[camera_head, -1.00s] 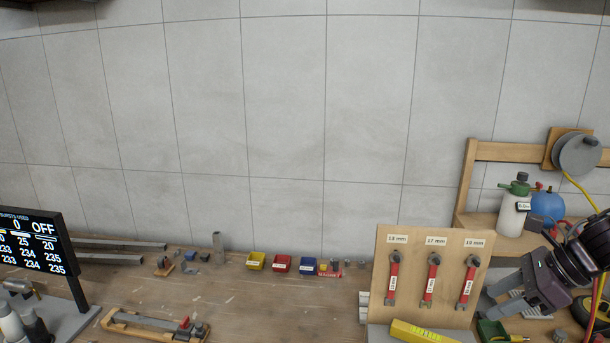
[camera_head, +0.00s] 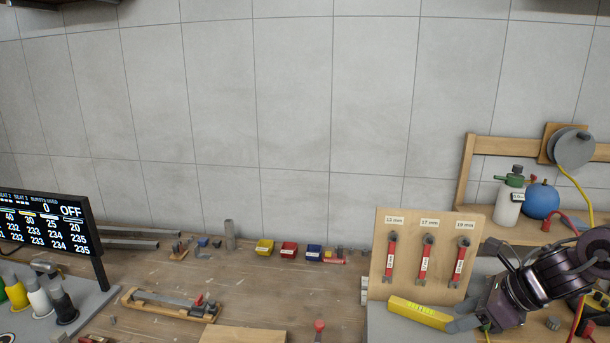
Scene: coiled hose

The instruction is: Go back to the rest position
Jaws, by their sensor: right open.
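My right gripper (camera_head: 466,322) is at the lower right of the head view, its arm coming in from the right edge. Its grey fingers point left and down, beside the right end of a yellow block (camera_head: 420,313); I cannot tell whether they touch it. The gripper is open and I see nothing held. My left gripper is not in view. A hose reel (camera_head: 570,147) hangs on the wooden frame at the right, with a yellow hose (camera_head: 580,187) running down from it.
A wooden board (camera_head: 403,275) with several red wrenches stands left of my right gripper. A spray bottle (camera_head: 509,203) and a blue ball-like vessel (camera_head: 541,200) sit on the shelf. A display (camera_head: 45,233) stands at the left. The bench middle (camera_head: 230,290) has bare patches.

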